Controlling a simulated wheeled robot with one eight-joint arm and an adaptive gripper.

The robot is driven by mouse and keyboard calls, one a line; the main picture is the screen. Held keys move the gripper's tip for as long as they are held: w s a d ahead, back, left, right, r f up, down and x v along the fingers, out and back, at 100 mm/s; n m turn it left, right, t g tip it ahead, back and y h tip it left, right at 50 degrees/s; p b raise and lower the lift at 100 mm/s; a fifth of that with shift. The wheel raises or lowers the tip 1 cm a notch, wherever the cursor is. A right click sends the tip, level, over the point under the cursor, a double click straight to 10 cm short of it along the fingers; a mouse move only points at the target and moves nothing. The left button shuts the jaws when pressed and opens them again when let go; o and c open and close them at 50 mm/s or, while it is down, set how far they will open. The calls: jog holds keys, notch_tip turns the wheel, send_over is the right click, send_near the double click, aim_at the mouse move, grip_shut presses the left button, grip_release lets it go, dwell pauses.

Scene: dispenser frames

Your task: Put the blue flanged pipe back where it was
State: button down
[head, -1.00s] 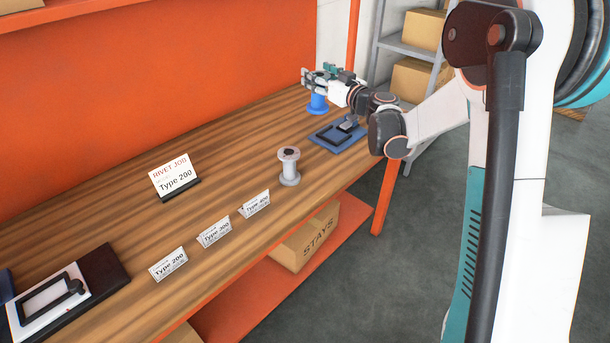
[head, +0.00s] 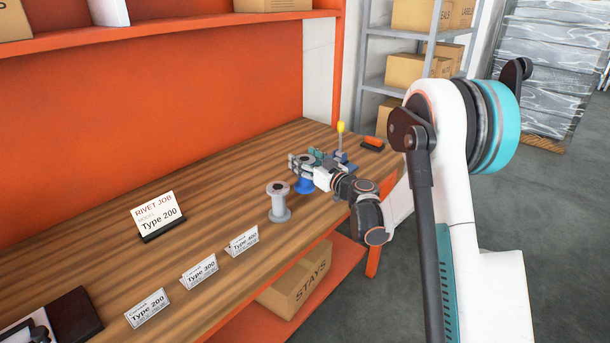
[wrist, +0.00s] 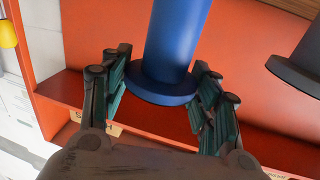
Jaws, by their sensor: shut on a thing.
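The blue flanged pipe (head: 304,186) is at the right part of the wooden bench in the head view, partly hidden by my gripper. My gripper (head: 303,168) is shut on it. In the wrist view the blue pipe (wrist: 176,42) stands between the two fingers, its round flange near the fingertips. I cannot tell whether its lower end touches the bench. A grey flanged pipe (head: 279,202) stands upright on the bench just left of the blue one. It also shows at the right edge of the wrist view (wrist: 303,65).
Small cards marked Type 200 (head: 148,309), Type 300 (head: 200,271) and one more (head: 242,241) stand along the front edge. A Rivet Job sign (head: 157,215) stands behind them. A yellow-handled tool (head: 341,128) and an orange-black item (head: 372,143) are beyond my gripper.

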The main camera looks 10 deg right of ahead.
notch_tip(320, 180, down, 4)
jog(key=shift+f+b, duration=0.15)
jog(key=shift+b, duration=0.65)
jog(key=c, duration=0.6)
grip_release()
jog(key=p+v, duration=0.3)
jog(key=v, duration=0.9)
jog(key=shift+p, duration=0.35)
